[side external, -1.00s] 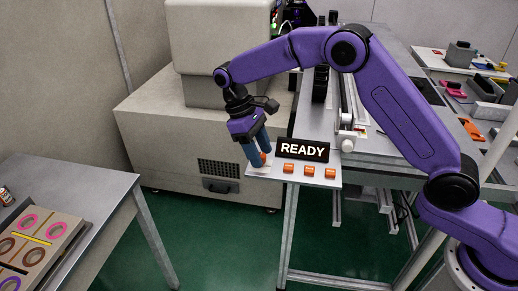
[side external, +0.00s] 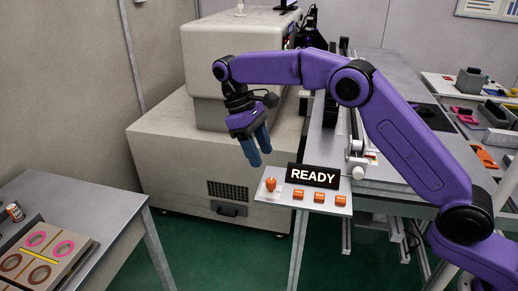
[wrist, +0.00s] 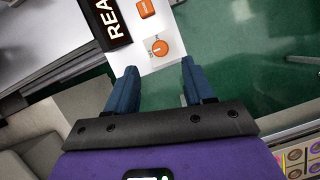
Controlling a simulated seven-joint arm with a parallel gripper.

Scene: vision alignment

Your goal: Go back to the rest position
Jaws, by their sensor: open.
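My gripper (side external: 256,148) has blue fingers on a purple and black wrist. It hangs in the air above and a little left of the white control panel (side external: 333,205), pointing down. In the wrist view, my gripper (wrist: 160,88) is open, with nothing between its fingers. An orange knob (side external: 271,184) stands at the panel's left end, just below and apart from the fingertips. In the wrist view, the orange knob (wrist: 159,47) shows on its white plate ahead of the fingers.
A black READY sign (side external: 314,177) stands on the panel behind several orange buttons (side external: 319,197). A large beige machine (side external: 170,140) is behind my gripper. A grey table (side external: 95,207) with a tray of coloured rings (side external: 42,257) is at the left, with open green floor between.

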